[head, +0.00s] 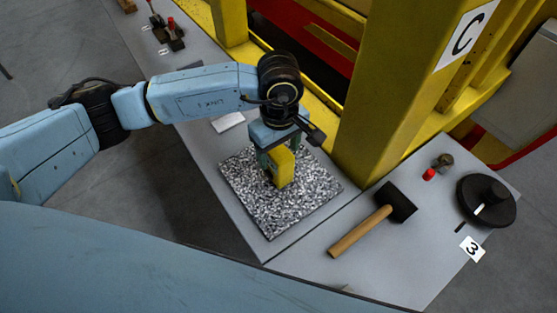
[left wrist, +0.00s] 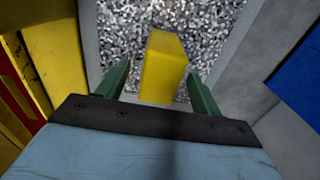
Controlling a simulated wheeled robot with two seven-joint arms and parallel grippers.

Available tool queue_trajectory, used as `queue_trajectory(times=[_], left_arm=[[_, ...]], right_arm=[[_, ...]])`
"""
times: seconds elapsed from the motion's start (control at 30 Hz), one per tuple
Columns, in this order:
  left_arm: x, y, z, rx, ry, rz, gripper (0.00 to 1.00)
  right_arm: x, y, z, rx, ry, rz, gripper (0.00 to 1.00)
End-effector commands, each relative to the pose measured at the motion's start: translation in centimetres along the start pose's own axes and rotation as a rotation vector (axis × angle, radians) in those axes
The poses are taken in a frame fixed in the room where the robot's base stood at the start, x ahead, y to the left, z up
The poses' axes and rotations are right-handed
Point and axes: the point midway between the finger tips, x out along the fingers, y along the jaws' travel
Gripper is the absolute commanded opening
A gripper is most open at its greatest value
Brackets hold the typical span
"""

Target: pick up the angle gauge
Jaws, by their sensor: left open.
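The angle gauge appears to be the yellow block (head: 282,168) on the speckled black-and-white plate (head: 310,205) on the grey bench. It also shows in the left wrist view (left wrist: 162,68), upright over the speckled surface. My left gripper (head: 272,168) is above the plate, pointing down, with its green fingers on either side of the yellow block. In the left wrist view the open fingers (left wrist: 160,85) stand apart from the block, with a gap on each side. The gripper partly hides the block in the head view. My right gripper is not in view.
A yellow post (head: 385,95) marked C stands close behind the plate. A mallet (head: 370,228), a red-capped item (head: 429,174) and a black round disc (head: 487,200) lie on the bench to the right. A white card (head: 228,122) lies left of the plate.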

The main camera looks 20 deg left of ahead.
Motion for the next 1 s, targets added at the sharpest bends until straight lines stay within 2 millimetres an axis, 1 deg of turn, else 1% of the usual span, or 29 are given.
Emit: queue_trajectory(times=[0.03,0.1,0.2,0.47,0.9,0.93,1.0], left_arm=[[0.7,-0.2,-0.1,-0.003,-0.002,-0.004,0.66],[1.7,-0.1,-0.1,-0.002,-0.001,-0.003,0.66],[2.5,-0.1,-0.1,-0.001,-0.001,0.000,0.66],[2.8,-0.1,-0.1,-0.001,0.000,0.001,0.66],[2.7,0.0,-0.1,-0.001,0.000,0.002,0.09],[2.7,0.0,-0.1,-0.001,0.000,0.003,0.07],[2.7,0.0,-0.1,-0.001,0.000,0.003,0.07]], right_arm=[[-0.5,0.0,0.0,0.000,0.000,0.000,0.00],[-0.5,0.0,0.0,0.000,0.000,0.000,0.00],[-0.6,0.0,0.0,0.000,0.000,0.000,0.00],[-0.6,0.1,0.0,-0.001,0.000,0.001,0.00],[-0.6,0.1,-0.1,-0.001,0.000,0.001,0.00],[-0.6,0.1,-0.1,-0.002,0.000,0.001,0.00],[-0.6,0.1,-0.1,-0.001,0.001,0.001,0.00]])
